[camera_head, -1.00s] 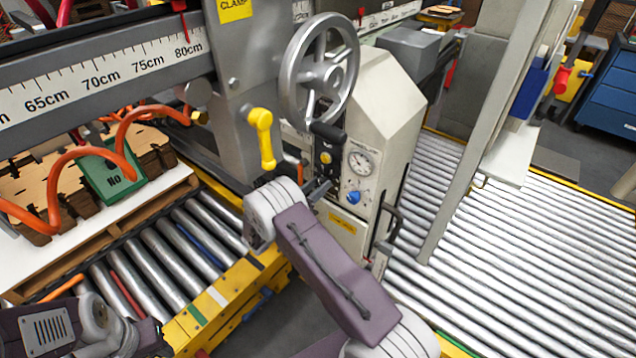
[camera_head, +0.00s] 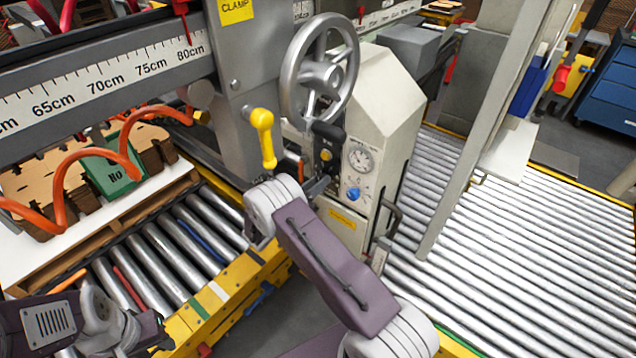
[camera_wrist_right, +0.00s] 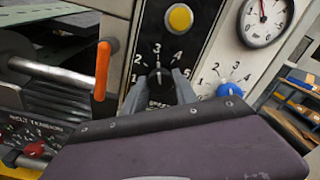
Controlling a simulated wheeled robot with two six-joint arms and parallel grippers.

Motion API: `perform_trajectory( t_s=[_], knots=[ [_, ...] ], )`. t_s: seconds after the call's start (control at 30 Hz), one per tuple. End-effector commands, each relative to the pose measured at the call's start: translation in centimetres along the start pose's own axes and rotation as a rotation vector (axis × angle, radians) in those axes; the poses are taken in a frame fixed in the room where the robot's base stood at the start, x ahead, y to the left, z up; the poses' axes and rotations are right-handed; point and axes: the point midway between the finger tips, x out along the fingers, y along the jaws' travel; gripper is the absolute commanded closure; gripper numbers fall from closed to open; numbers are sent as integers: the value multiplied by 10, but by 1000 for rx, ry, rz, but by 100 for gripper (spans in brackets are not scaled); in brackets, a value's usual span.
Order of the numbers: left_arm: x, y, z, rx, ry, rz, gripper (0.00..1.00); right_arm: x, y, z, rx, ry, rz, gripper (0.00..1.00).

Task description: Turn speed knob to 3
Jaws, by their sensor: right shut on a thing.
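The speed knob (camera_wrist_right: 159,79) is a small black knob on a black panel strip in the right wrist view. White numbers arc above it, with 3 at the top. A pale mark at its top seems to point up toward the 3. My right gripper (camera_wrist_right: 160,84) is shut on this knob, one finger on each side; the lettering under it is partly covered. In the head view my right gripper (camera_head: 318,187) reaches the machine's front panel, and the knob is hard to make out there. My left arm shows at the lower left, but its fingers are out of view.
A blue knob (camera_wrist_right: 229,90) with its own numbers and a round gauge (camera_wrist_right: 264,20) sit just right. A yellow button (camera_wrist_right: 179,17) is above. An orange handle (camera_wrist_right: 101,70) is left. A handwheel (camera_head: 319,74) and yellow lever (camera_head: 263,137) stand above my right wrist.

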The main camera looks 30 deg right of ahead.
Motion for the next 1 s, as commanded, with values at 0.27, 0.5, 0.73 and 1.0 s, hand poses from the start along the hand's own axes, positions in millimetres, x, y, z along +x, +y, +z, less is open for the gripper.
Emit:
perform_trajectory(
  t_s=[0.27, 0.5, 0.73, 1.0],
  knots=[
    [0, 0, 0, 0, 0, 0, 64, 0, 0, 0, 0, 0, 1, 44],
    [0, 0, 0, 0, 0, 0, 64, -15, 1, 0, -1, -3, 4, 44],
    [1, 0, 0, 0, 0, 0, 64, -67, 2, 0, -1, -3, 5, 44],
    [2, 0, 0, 0, 0, 0, 64, -91, 0, 0, 0, 0, 0, 44]
  ],
)
